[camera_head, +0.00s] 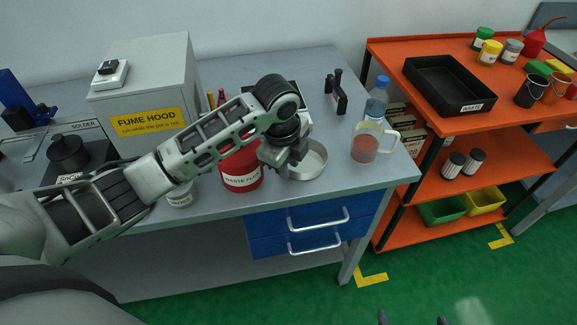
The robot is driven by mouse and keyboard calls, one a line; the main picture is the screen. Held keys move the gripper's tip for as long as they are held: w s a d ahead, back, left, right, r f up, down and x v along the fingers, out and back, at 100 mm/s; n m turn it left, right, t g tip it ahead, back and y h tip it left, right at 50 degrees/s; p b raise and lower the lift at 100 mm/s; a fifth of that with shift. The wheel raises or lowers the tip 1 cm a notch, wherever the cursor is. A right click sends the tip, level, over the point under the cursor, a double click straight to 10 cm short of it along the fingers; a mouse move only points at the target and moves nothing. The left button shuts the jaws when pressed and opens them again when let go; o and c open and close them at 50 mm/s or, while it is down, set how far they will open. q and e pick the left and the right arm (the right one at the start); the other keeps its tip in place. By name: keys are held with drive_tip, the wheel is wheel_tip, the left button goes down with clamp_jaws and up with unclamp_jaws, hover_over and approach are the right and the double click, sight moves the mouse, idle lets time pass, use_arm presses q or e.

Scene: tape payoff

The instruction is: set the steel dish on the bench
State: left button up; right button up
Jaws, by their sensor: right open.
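The steel dish (314,162), round, shallow and pale grey, is at the front of the grey bench (222,206), right of the red waste flux tub (240,178). My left gripper (287,165) points down at the dish's left rim and overlaps it in the picture. Its fingers are partly hidden, so I cannot tell whether they close on the rim. Whether the dish touches the bench top is also unclear. My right gripper (412,319) shows only as two fingertips at the bottom edge, spread apart and empty, in front of the green floor.
A clear jug (364,150) and a blue-capped bottle (376,100) stand right of the dish. A black stand (337,95) is behind it. The fume hood box (147,85) stands left. An orange shelf cart (407,93) adjoins the bench's right side.

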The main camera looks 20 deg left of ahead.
use_arm(q)
wheel_tip(320, 180, up, 10)
drive_tip(key=s, duration=0.2)
drive_tip(key=shift+a+r, duration=0.2)
drive_tip(key=shift+r, duration=0.05)
drive_tip(key=shift+w, duration=0.1)
drive_tip(key=s+d+f+n+h, duration=0.2)
drive_tip(key=s+d+f+n, duration=0.2)
drive_tip(key=s+f+n, duration=0.45)
drive_tip(key=s+a+f+n+t+y, duration=0.1)
drive_tip(key=s+a+f+n, duration=0.2)
drive_tip(key=s+n, duration=0.3)
drive_tip(key=s+a+f+n+t+y, duration=0.15)
drive_tip(key=s+a+n, duration=0.25)
drive_tip(key=s, duration=0.4)
drive_tip(key=w+d+f+t+h, duration=0.1)
drive_tip(key=w+d+f+t, duration=0.1)
drive_tip(key=f, duration=0.3)
drive_tip(key=w+d+f+t+h, duration=0.1)
drive_tip(key=w+d+f+t, duration=0.2)
drive_tip(key=f, duration=0.2)
drive_tip(key=shift+w+d+f+m+h, duration=0.25)
drive_tip(key=shift+w+m+h, duration=0.1)
drive_tip(key=shift+w+m, duration=0.1)
